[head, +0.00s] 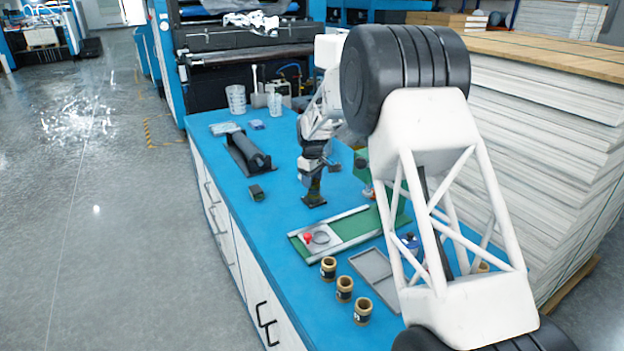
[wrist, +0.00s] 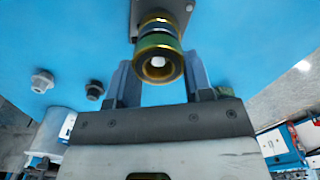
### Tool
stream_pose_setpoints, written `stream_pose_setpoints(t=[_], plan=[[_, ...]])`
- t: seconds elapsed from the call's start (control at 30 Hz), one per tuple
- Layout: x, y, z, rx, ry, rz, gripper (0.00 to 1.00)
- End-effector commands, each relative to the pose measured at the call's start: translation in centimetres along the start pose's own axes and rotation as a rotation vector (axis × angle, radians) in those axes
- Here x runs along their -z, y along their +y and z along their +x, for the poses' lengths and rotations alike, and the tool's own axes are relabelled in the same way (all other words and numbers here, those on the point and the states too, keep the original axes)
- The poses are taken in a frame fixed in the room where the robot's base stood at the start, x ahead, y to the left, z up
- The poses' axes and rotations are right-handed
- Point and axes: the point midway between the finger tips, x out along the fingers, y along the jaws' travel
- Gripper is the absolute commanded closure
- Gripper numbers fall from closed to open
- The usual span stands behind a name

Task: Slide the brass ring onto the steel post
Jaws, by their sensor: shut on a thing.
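In the wrist view, a brass ring (wrist: 157,67) sits between the two fingers of my gripper (wrist: 160,78), which is shut on it. The pale round tip of the steel post (wrist: 158,61) shows inside the ring's opening, so the ring appears to be around the post. A blue band and another brass-coloured band show behind it, toward a grey base plate (wrist: 162,8). In the head view my gripper (head: 314,186) points down just above a dark base plate (head: 314,202) on the bench. The ring and post are too small to make out there.
The blue bench (head: 285,205) holds a green-and-grey board (head: 350,228) with a red knob, a grey tray (head: 374,272) and several brown cylinders (head: 344,290). A dark roll holder (head: 247,155) stands left of my gripper. Two hex-headed parts (wrist: 42,80) show in the wrist view.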

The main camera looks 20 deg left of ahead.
Motion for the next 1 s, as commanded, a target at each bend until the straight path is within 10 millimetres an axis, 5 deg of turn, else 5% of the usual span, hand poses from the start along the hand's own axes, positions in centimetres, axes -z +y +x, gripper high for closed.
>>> stream_pose_setpoints(t=[0.63, 0.67, 0.7, 0.83, 1.0], plan=[[0.00, -0.01, 0.45, 0.000, 0.000, 0.000, 0.80], [0.00, -0.01, 0.45, 0.000, 0.000, 0.000, 0.52], [0.00, 0.00, 0.45, 0.000, 0.000, 0.000, 0.46], [0.00, 0.00, 0.45, 0.000, 0.000, 0.000, 0.26], [-0.01, -0.01, 0.46, 0.000, 0.000, 0.000, 0.23]])
